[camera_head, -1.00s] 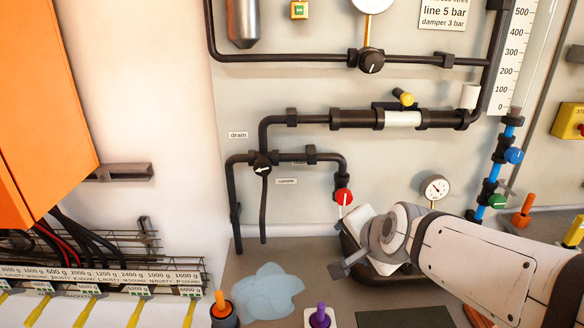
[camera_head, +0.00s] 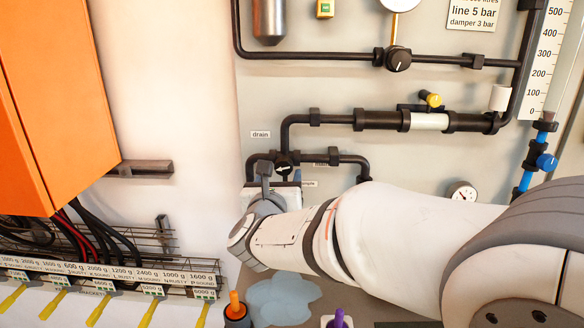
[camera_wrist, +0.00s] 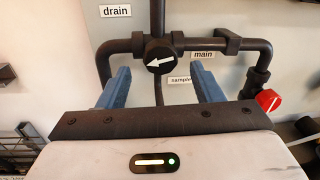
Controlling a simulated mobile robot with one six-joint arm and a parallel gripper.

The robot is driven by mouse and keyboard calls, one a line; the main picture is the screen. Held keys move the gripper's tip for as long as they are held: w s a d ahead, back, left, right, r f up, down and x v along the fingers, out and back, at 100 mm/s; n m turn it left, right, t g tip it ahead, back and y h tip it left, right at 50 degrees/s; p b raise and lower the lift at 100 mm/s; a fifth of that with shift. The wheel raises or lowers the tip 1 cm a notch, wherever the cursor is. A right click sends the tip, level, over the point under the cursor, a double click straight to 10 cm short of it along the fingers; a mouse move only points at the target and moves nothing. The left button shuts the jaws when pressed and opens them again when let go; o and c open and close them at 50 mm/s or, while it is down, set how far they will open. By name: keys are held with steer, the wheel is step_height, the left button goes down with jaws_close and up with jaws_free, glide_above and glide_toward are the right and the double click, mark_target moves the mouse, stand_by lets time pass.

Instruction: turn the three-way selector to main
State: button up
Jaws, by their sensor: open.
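The three-way selector (camera_head: 284,165) is a round black knob with a white arrow on a pipe junction. In the wrist view the selector (camera_wrist: 160,56) has its arrow pointing left, slightly downward, towards the drain side. The drain label (camera_wrist: 115,11) is at upper left, the main label (camera_wrist: 203,55) at right and the sample label (camera_wrist: 180,81), partly hidden, below. My gripper (camera_wrist: 162,82) is open, with its blue fingers on either side below the knob and nothing between them. My gripper (camera_head: 281,180) is just in front of the selector in the head view; contact cannot be told.
A red valve knob (camera_wrist: 268,100) sits on the pipe's right end in the wrist view. Black pipes (camera_head: 330,118) run above the selector. An orange cabinet (camera_head: 50,100) stands at left. An orange-topped peg (camera_head: 235,305) and a bluish puddle (camera_head: 280,298) are on the bench below.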

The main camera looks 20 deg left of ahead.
mark_target(283, 170)
steer(key=w, duration=0.3)
steer(key=w+p, duration=0.1)
steer(key=w, duration=0.1)
steer(key=shift+a, duration=0.35)
steer(key=c, duration=1)
steer(key=shift+o, duration=0.2)
